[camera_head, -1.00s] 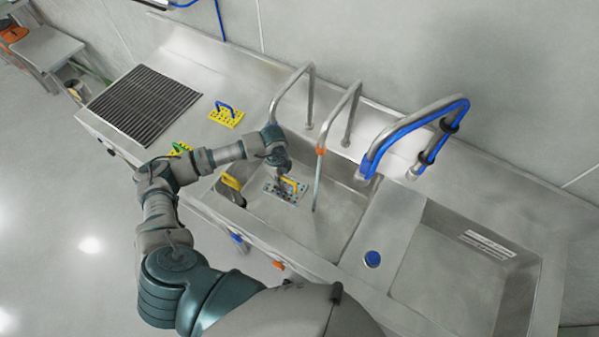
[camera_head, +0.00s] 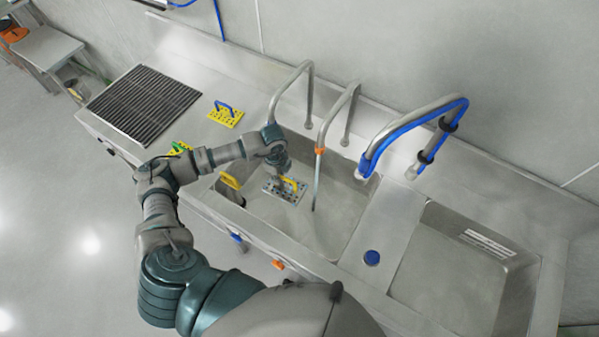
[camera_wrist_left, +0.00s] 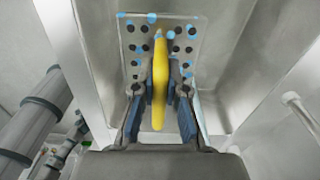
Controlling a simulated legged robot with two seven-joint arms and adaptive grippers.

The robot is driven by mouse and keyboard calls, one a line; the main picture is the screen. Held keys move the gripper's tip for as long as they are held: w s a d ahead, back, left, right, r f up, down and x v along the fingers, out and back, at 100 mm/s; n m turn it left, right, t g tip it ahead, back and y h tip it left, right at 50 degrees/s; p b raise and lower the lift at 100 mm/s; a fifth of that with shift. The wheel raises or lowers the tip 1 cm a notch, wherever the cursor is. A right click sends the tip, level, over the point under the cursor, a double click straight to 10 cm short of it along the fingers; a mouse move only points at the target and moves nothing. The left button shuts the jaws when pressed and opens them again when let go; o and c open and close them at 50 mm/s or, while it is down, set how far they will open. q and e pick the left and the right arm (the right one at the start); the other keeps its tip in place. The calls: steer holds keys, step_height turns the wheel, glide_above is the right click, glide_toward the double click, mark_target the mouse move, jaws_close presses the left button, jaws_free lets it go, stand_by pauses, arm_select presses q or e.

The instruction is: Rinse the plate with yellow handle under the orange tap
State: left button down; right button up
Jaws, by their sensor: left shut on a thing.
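The plate with yellow handle (camera_head: 283,196) is a grey plate with dark holes and blue marks, held in the left sink basin, left of the orange tap. In the left wrist view its perforated face (camera_wrist_left: 136,38) and upright yellow handle (camera_wrist_left: 160,62) show clearly. My left gripper (camera_head: 282,184) is shut on the yellow handle; in the left wrist view its two fingers (camera_wrist_left: 160,90) press on both sides of it. The orange tap (camera_head: 320,151) has an orange band and a thin spout or stream coming down into the basin, right of the plate. My right gripper is not in view.
A yellow plate with blue handle (camera_head: 225,115) lies on the counter beside a dark grate (camera_head: 146,103). Another yellow handle (camera_head: 230,181) shows at the basin's left wall. A blue tap (camera_head: 366,163) stands right. The right basin (camera_head: 450,275) is empty.

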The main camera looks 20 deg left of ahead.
arm_select(q)
steer(key=shift+d+r, duration=0.1)
steer(key=shift+d, duration=0.05)
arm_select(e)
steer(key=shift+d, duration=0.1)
arm_select(q)
steer(key=shift+s+r, duration=0.15)
steer(key=shift+r, duration=0.1)
steer(key=s+a+r+p, duration=0.2)
steer(key=shift+s+a+r, duration=0.3)
steer(key=shift+s, duration=0.1)
steer(key=shift+s+a+r, duration=0.3)
steer(key=shift+s+a, duration=0.05)
steer(key=shift+s, duration=0.05)
steer(key=shift+r, duration=0.1)
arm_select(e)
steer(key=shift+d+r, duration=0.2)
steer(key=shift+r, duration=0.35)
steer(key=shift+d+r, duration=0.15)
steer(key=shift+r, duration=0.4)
arm_select(q)
steer(key=shift+d, duration=0.2)
